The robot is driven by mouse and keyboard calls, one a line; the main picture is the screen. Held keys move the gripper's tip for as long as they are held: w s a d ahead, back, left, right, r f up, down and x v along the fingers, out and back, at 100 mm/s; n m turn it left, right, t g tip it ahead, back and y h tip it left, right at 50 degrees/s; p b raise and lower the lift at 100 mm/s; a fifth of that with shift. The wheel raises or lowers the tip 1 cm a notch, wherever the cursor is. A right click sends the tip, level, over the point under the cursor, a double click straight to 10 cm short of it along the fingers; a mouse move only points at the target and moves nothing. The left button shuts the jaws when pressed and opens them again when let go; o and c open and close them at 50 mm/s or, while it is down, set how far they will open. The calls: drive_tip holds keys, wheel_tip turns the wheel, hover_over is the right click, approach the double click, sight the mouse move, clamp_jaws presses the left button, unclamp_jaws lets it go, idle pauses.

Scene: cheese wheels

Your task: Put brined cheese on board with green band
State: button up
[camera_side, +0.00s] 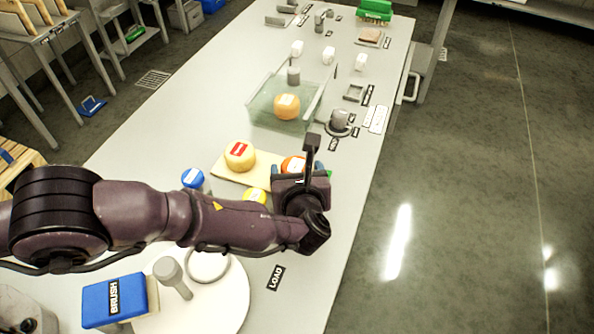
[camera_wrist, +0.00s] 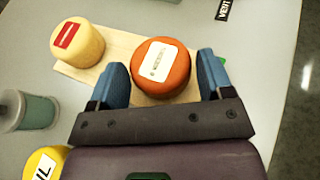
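A wooden board (camera_side: 262,180) lies on the table; it also shows in the wrist view (camera_wrist: 122,43). A small green patch shows at its right end in the wrist view (camera_wrist: 223,61), mostly hidden by my finger. A red-orange cheese (camera_wrist: 161,70) with a white label sits on the board. A yellow cheese (camera_side: 239,155) with a red label sits at the board's left end. Another orange cheese (camera_side: 287,107) with a pale label is in the clear tank (camera_side: 262,113). My gripper (camera_wrist: 160,65) is open, its blue fingers on either side of the red-orange cheese, with gaps visible.
A blue-topped jar (camera_side: 192,178) and a yellow-topped one (camera_side: 255,195) stand near the board. A grey weight (camera_side: 340,118) stands right of the tank. White blocks (camera_side: 328,55) are further back.

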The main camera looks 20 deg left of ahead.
drive_tip(key=shift+r, duration=0.25)
drive_tip(key=v, duration=1.2)
